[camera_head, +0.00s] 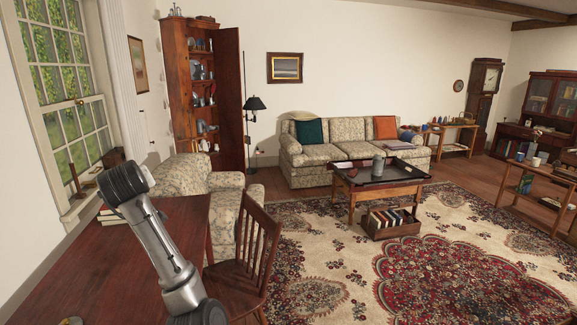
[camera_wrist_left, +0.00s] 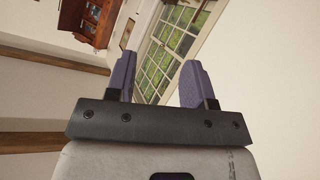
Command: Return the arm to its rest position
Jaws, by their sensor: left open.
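My left gripper (camera_wrist_left: 158,75) shows in the left wrist view, with its two purple-padded fingers spread apart and nothing between them. Behind the fingers are the window, white wall and ceiling beams, all tilted. In the head view an arm of mine rises from the bottom at the left, over the dark wooden table (camera_head: 90,270), and no fingers show there. My right gripper is in neither view.
A wooden chair (camera_head: 245,250) stands at the table's right side, by a patterned armchair (camera_head: 185,178). The window (camera_head: 65,90) and its sill are close at the left. A coffee table (camera_head: 345,190) and sofa (camera_head: 340,140) stand farther off. Much of the rug (camera_head: 330,265) is clear.

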